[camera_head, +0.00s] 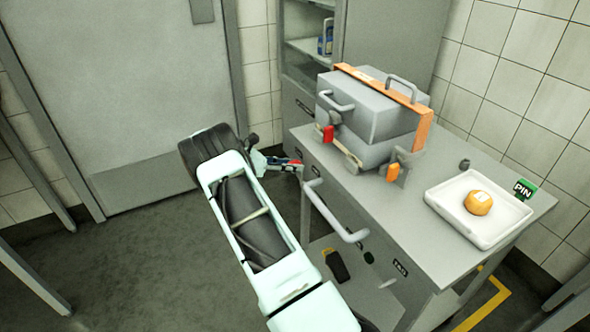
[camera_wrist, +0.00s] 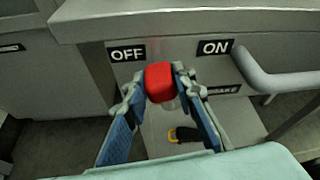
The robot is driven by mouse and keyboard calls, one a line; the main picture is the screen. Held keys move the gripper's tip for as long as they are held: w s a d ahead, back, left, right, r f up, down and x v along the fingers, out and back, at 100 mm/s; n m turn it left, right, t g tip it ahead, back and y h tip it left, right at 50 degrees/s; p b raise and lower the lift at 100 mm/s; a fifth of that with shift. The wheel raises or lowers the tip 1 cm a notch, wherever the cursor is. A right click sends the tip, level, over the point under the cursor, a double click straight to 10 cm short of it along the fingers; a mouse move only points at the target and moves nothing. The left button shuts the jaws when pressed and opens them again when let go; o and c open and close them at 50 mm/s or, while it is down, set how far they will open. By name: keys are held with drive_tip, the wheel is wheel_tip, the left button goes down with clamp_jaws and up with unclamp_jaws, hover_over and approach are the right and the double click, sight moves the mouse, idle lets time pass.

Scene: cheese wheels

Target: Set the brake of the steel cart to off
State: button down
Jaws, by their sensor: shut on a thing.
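The steel cart (camera_head: 425,225) stands right of centre in the head view. Its end panel shows in the wrist view with an OFF label (camera_wrist: 127,54) at left and an ON label (camera_wrist: 215,47) at right. A red brake knob (camera_wrist: 160,80) sits between and below the labels, somewhat nearer OFF. My gripper (camera_wrist: 161,88) is shut on the knob, with a finger on each side. In the head view my gripper (camera_head: 283,163) is at the cart's near left end; the knob is small there. The knob's stem is mostly hidden.
A grey box (camera_head: 370,110) with an orange band stands on the cart top. A white tray (camera_head: 475,235) holds an orange cheese wheel (camera_head: 478,203), beside a green PIN sign (camera_head: 525,188). The cart's push handle (camera_head: 335,215) juts close to my gripper. Floor is open at left.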

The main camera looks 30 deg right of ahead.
drive_tip(key=shift+w+f, duration=0.3)
drive_tip(key=shift+w, duration=0.1)
drive_tip(key=shift+w+f+b, duration=0.2)
drive_tip(key=shift+w+b, duration=0.75)
drive_tip(key=shift+b, duration=0.3)
drive_tip(key=c, duration=1.6)
unclamp_jaws()
drive_tip(key=shift+w+f, duration=0.1)
drive_tip(key=v, duration=1.2)
